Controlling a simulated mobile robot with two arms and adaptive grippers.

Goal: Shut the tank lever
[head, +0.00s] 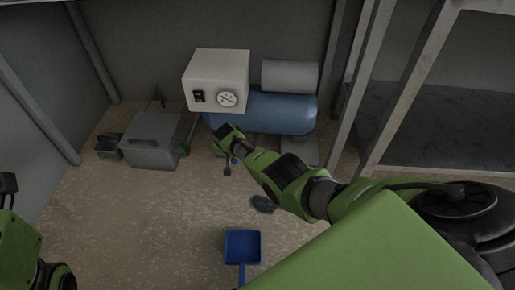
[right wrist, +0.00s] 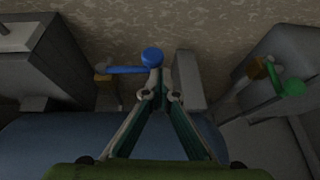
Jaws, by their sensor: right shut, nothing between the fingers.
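The blue tank (head: 265,112) lies under a white control box. A blue lever (right wrist: 124,70) with a round blue knob (right wrist: 152,57) sits low at the tank, on a brass-coloured fitting. In the head view only a small blue bit of it (head: 235,161) shows beside my right gripper. My right gripper (right wrist: 157,75) is shut and empty, with its fingertips at the knob; I cannot tell whether they touch. In the head view the gripper (head: 227,169) points down in front of the tank.
A grey machine (head: 150,140) stands left of the tank; a green lever (right wrist: 292,87) shows in the wrist view. The white box (head: 217,77) has a gauge and switch. A blue dustpan (head: 242,246) lies on the floor. Metal posts stand at right. The left floor is clear.

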